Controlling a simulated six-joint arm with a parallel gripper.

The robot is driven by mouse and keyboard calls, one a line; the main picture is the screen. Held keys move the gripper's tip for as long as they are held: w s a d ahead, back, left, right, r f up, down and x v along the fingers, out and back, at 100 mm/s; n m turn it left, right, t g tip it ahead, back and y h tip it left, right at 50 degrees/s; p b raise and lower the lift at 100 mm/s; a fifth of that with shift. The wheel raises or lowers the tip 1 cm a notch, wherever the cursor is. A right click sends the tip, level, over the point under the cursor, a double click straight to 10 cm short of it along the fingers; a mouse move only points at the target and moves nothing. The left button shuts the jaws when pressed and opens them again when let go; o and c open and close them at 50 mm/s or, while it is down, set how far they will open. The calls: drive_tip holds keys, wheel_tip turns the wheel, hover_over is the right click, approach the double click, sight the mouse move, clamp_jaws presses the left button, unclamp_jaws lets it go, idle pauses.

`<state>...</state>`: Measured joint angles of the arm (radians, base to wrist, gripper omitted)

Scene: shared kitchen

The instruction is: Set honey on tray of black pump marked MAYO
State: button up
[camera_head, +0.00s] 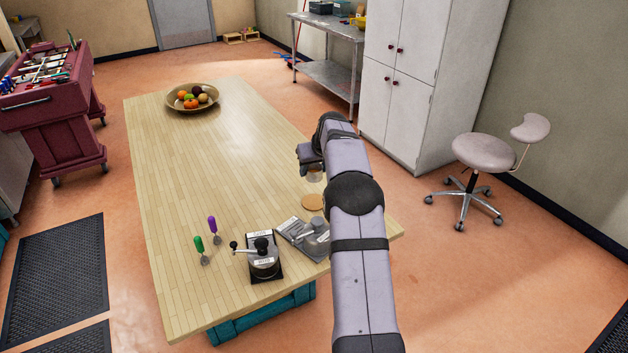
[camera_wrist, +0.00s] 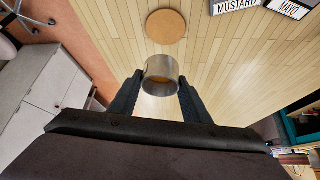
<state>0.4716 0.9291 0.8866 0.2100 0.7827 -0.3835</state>
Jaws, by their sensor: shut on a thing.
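My gripper (camera_head: 312,160) is shut on a small round jar (camera_head: 314,175), held above the right part of the wooden table. In the wrist view the jar (camera_wrist: 161,76) sits between the two fingers (camera_wrist: 155,95), with a grey rim and a brownish tint inside. I take it as the honey; no label on it is readable. The black pump (camera_head: 262,247) stands on its dark tray (camera_head: 277,274) at the table's near end. The MAYO label (camera_wrist: 289,8) shows at the wrist view's upper right edge, where the tray is cut off.
A grey pump on a grey tray (camera_head: 290,226), beside the MUSTARD label (camera_wrist: 237,4), stands right of the black pump. A round cork mat (camera_head: 312,201) lies behind it. Purple (camera_head: 213,226) and green (camera_head: 199,246) handled tools stand at left. A fruit bowl (camera_head: 192,106) is far back; mid-table is clear.

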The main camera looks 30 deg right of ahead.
drive_tip(key=w+a+r+n+y+p, duration=0.1)
drive_tip(key=a+r+p, duration=0.1)
drive_tip(key=a+r, duration=0.55)
drive_tip(key=w+a+r+n+y+p, duration=0.15)
drive_tip(key=a+r, duration=0.35)
drive_tip(key=a, duration=0.5)
drive_tip(key=s+a+f+n+p, duration=0.1)
drive_tip(key=s+a+f+p, duration=0.15)
drive_tip(key=s+a, duration=0.4)
drive_tip(key=s+d+f+m+h, duration=0.1)
drive_tip(key=s+f+m+h, duration=0.1)
drive_tip(key=s+f, duration=0.3)
wheel_tip(320, 180, down, 4)
drive_tip(key=shift+d+f, duration=0.1)
drive_tip(key=shift+d, duration=0.3)
drive_tip(key=shift+m, duration=0.25)
